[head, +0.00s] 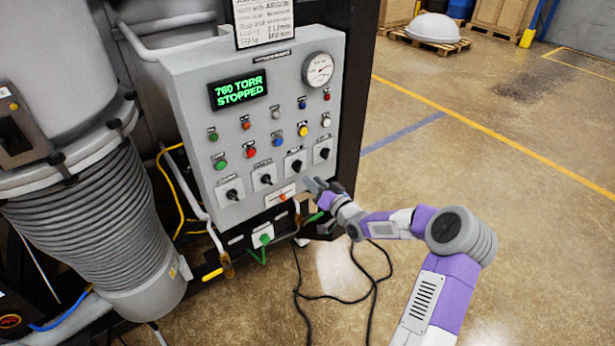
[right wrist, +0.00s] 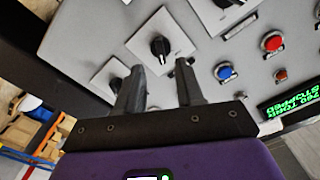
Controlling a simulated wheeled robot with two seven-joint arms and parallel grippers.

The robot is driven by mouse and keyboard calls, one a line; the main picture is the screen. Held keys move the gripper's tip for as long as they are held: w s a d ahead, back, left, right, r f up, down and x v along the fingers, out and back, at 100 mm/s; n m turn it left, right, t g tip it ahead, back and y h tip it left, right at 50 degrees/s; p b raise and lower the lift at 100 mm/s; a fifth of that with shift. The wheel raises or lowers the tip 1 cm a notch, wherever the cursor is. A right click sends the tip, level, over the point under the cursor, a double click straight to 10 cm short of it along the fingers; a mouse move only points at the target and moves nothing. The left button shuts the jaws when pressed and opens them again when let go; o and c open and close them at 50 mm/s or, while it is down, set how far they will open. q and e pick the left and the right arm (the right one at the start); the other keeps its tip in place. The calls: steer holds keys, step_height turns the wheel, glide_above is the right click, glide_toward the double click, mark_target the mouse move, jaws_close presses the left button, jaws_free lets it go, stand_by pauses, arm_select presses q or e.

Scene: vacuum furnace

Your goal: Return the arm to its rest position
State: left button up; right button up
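My right arm (head: 455,270) comes in from the lower right in the head view, purple and grey. Its gripper (head: 318,186) is at the lower right part of the grey control panel (head: 190,95), close to the row of black knobs. In the right wrist view the gripper (right wrist: 158,85) has its two dark fingers apart with nothing between them. A black rotary knob (right wrist: 160,47) shows just beyond the fingertips, apart from them as far as I can tell. My left gripper is not in view.
The panel display (head: 238,90) reads 760 TORR STOPPED. A pressure gauge (head: 318,70) sits at its top right. A ribbed bellows column (head: 95,220) stands at left. A black cable (head: 345,297) lies on the floor below the arm. The floor at right is open.

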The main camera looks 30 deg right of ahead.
steer(key=shift+s, duration=0.55)
steer(key=s+a+f+g+y, duration=0.2)
steer(key=s+a+f+g, duration=0.3)
steer(key=a+f, duration=0.65)
steer(key=s+a+f+g+y, duration=0.1)
steer(key=s+a+f+g, duration=0.35)
steer(key=a+f, duration=0.7)
steer(key=s+a+f+n+g, duration=0.1)
steer(key=s+a+f+g, duration=0.1)
steer(key=s, duration=0.5)
steer(key=s+a+f+n+g, duration=0.1)
steer(key=s+a+f+g, duration=0.1)
steer(key=s, duration=0.5)
steer(key=s+a+f+g, duration=0.3)
steer(key=s+g, duration=0.1)
steer(key=s, duration=0.3)
steer(key=shift+s+a+n, duration=0.35)
steer(key=shift+n, duration=0.05)
steer(key=shift+a+r, duration=0.1)
